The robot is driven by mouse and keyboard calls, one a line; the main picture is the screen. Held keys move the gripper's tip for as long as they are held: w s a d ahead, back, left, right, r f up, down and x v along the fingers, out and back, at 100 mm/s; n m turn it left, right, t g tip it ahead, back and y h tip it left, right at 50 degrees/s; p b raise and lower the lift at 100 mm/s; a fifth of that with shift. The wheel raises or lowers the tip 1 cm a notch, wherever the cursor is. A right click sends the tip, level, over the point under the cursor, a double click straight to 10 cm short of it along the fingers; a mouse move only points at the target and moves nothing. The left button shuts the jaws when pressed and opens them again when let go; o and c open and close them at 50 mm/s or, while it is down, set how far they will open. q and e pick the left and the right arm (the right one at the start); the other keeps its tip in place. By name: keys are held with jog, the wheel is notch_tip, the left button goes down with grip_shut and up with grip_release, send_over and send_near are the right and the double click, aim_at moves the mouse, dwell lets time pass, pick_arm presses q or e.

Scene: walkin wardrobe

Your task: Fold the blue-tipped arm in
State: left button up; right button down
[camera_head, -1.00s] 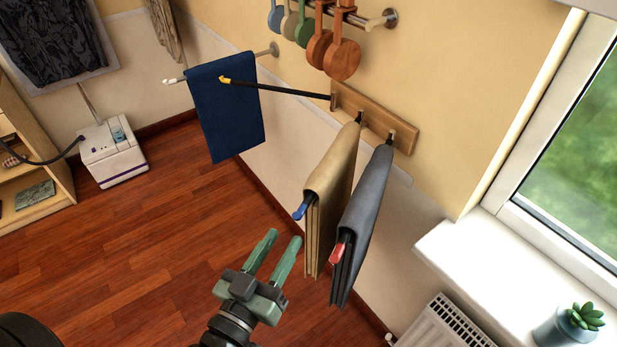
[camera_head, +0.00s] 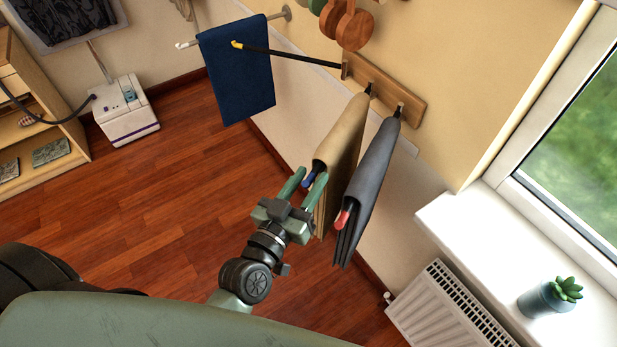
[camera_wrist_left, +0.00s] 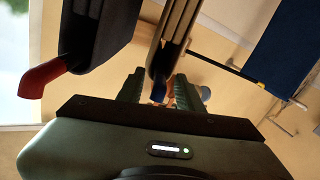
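The blue-tipped arm sticks out from the wooden wall rail (camera_head: 385,88) with a tan folded cloth (camera_head: 338,146) hung over it. Its blue tip (camera_head: 309,181) shows at the cloth's near end, and the blue tip also shows in the left wrist view (camera_wrist_left: 158,92). My left gripper (camera_head: 306,176) is at this tip, one finger on each side. In the wrist view the fingers (camera_wrist_left: 160,90) stand apart with the tip between them and gaps beside it. I cannot tell whether either finger touches it. My right gripper is not in view.
Close to the right hangs a grey cloth (camera_head: 367,175) on the red-tipped arm (camera_head: 343,218). A radiator (camera_head: 448,305) and windowsill are at right. The floor to the left is clear.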

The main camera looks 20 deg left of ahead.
pick_arm(q)
grip_shut()
dwell(1.4)
